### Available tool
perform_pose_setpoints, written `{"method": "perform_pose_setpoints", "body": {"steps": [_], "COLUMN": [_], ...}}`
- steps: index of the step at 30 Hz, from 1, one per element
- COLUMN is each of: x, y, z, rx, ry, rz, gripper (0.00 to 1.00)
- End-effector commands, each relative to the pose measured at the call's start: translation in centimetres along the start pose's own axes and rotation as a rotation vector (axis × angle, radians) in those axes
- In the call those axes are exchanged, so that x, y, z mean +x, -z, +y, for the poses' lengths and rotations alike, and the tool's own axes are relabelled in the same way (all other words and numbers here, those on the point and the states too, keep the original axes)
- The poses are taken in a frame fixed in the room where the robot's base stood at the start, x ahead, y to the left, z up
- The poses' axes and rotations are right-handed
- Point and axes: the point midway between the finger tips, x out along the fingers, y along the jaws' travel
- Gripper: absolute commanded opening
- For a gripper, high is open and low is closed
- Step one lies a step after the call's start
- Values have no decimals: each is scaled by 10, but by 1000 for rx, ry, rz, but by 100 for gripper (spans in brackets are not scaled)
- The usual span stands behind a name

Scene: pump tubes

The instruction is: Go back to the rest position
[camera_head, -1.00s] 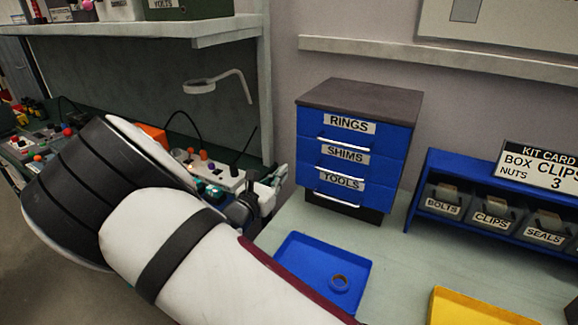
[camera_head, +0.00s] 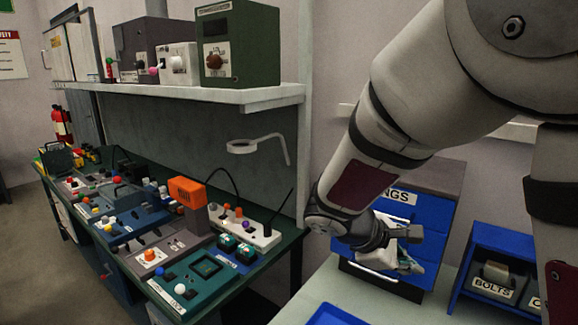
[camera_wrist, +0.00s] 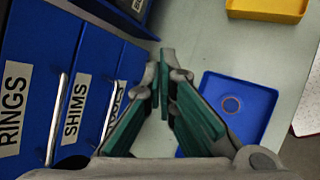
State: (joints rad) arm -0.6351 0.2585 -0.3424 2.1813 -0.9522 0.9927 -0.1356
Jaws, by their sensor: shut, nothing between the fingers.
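My gripper (camera_head: 408,262) hangs in front of the blue drawer cabinet (camera_head: 432,215) in the head view, with my arm raised and coming down from the upper right. In the wrist view my gripper (camera_wrist: 166,78) shows its green-padded fingers empty and shut, pointing over the pale counter. The cabinet fronts (camera_wrist: 28,55), labelled RINGS and SHIMS, run along the left of that view, close beside the fingers. A blue tray (camera_wrist: 262,92) lies on the counter to the right of the fingers, with a small ring (camera_wrist: 231,104) in it.
A yellow tray (camera_wrist: 265,10) sits at the wrist view's top. The blue bin rack (camera_head: 497,240) stands right of the cabinet. A green workbench (camera_head: 200,290) with several devices lies left, under a shelf (camera_head: 200,98) with boxes. The counter (camera_head: 365,298) is bare before the cabinet.

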Motion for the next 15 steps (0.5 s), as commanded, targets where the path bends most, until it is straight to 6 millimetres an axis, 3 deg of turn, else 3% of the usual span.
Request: {"method": "perform_pose_setpoints", "body": {"steps": [1,6,15], "x": [-4,-22,-71], "y": [-16,-54,-104], "z": [-6,-33,-76], "rx": [80,333,763], "ry": [52,214,432], "rz": [36,155,367], "gripper": [0,0,0]}}
